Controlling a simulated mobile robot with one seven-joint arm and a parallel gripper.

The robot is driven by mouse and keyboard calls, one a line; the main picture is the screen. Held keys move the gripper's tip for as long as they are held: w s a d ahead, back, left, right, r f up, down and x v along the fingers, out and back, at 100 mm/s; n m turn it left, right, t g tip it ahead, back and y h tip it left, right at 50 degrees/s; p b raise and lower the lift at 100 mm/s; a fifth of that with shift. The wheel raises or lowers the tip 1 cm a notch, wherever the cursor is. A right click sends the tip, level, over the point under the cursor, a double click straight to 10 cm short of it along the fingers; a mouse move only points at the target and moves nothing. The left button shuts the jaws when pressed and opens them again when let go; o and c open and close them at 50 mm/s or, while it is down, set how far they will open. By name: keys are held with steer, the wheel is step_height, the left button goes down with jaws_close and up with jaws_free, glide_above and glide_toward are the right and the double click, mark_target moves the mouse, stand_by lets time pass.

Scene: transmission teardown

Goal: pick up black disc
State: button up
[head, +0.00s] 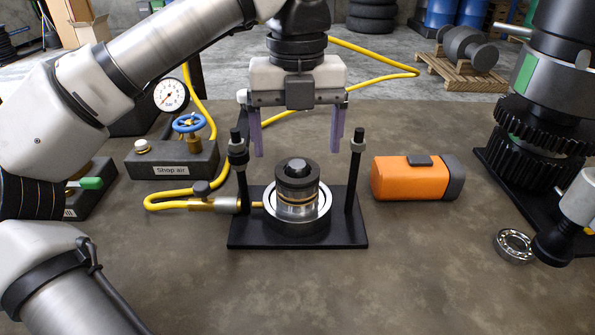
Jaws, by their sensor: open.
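The black disc (296,169) lies on top of a metal cylindrical stack (297,207), with a smaller raised black piece at its centre. The stack stands upright inside a pale ring on a black base plate (245,238). My gripper (297,154) hangs above the stack, with its two purple fingers pointing down and spread wide apart. It is open and empty. The fingertips appear a little above the disc's level, one to each side; I cannot tell their exact depth relative to it.
Two black posts (354,180) rise from the plate beside the stack. A yellow hose (167,201) enters from the left, by the Shop air block (173,160). An orange case (410,178) lies right. A bearing (514,246) and gear assembly (540,130) are farther right. The front table is clear.

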mark_target(298, 164)
step_height(298, 164, down, 4)
steer(key=shift+f, duration=0.1)
steer(key=c, duration=1.2)
